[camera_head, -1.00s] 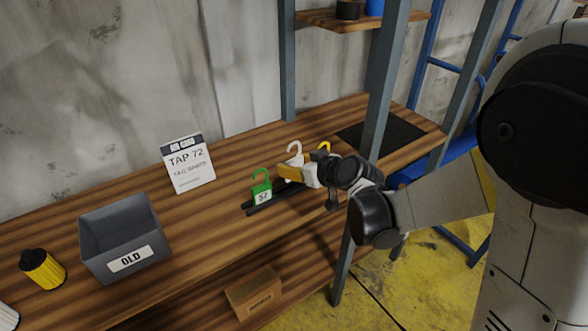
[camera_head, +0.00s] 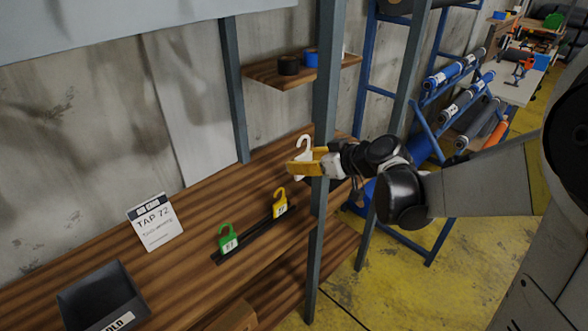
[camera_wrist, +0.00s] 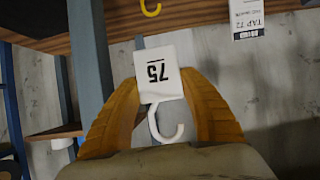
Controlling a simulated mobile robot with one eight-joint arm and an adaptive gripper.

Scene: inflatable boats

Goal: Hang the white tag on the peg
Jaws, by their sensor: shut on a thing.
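The white tag (camera_wrist: 163,68) has a hook on top and shows the number 75, upside down in the wrist view. My gripper (camera_head: 303,168) is shut on it, with a yellow finger on each side. In the head view the white tag (camera_head: 303,150) is held upright above the bench, its hook pointing up and free. I cannot make out a peg in either view.
A green tag (camera_head: 228,240) and a yellow tag (camera_head: 280,205) stand in a black rack (camera_head: 250,238) on the wooden bench. A grey post (camera_head: 325,110) stands close beside my gripper. A small shelf (camera_head: 275,78), a blue tube rack (camera_head: 455,105), a TAP 72 card (camera_head: 155,222) and a grey OLD bin (camera_head: 95,290) surround it.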

